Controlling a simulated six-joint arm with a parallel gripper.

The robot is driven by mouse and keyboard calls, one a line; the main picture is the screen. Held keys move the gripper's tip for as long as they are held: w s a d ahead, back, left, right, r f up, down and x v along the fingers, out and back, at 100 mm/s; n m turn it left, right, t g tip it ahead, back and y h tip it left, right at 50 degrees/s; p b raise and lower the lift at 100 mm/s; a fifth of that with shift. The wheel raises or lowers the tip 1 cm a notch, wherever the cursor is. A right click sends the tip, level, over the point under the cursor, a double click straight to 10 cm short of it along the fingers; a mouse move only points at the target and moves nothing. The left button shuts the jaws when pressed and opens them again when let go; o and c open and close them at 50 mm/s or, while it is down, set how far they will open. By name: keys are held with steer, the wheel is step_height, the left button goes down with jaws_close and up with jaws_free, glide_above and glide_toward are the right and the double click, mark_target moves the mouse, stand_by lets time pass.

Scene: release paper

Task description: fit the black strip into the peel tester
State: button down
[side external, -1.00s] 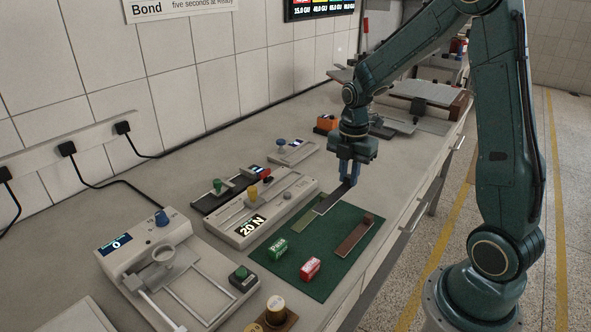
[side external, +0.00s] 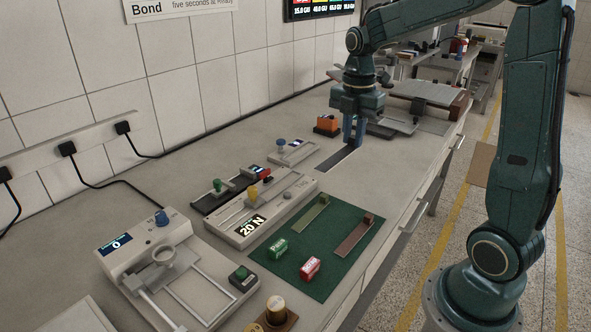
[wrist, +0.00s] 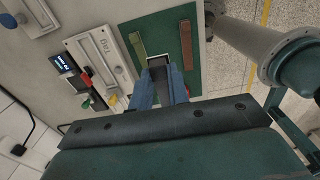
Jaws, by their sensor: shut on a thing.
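My gripper (side external: 352,143) is shut on the black strip (side external: 340,160), which has a pale far end. It is held beyond the green mat, over the grey bench. In the wrist view, the strip (wrist: 158,74) lies between my blue fingers (wrist: 160,95), and they hide part of it. A grey instrument reading 20 N (side external: 228,231), with a yellow knob and a long channel, stands to the left of the strip. I cannot tell for certain which instrument is the peel tester. The strip is apart from the 20 N instrument.
The green mat (side external: 306,258) holds an olive strip (side external: 311,212), a brown strip (side external: 354,238), a green Pass block (side external: 277,247) and a red block (side external: 310,268). An orange item (side external: 326,124) and grey fixture (side external: 392,127) stand near my gripper. Bare bench separates mat and gripper.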

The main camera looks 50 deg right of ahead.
stand_by(0.4)
steer(key=w+d+r, duration=0.1)
steer(key=w, duration=0.8)
steer(key=w+d+r, duration=0.1)
steer(key=w+r, duration=0.1)
steer(key=w, duration=0.8)
steer(key=shift+w+d, duration=0.2)
steer(key=shift+d, duration=0.2)
glide_above(293, 177)
step_height(293, 177, down, 16)
steer(key=shift+w+d+r, duration=0.1)
steer(key=shift+f, duration=2.1)
steer(key=shift+f, duration=0.15)
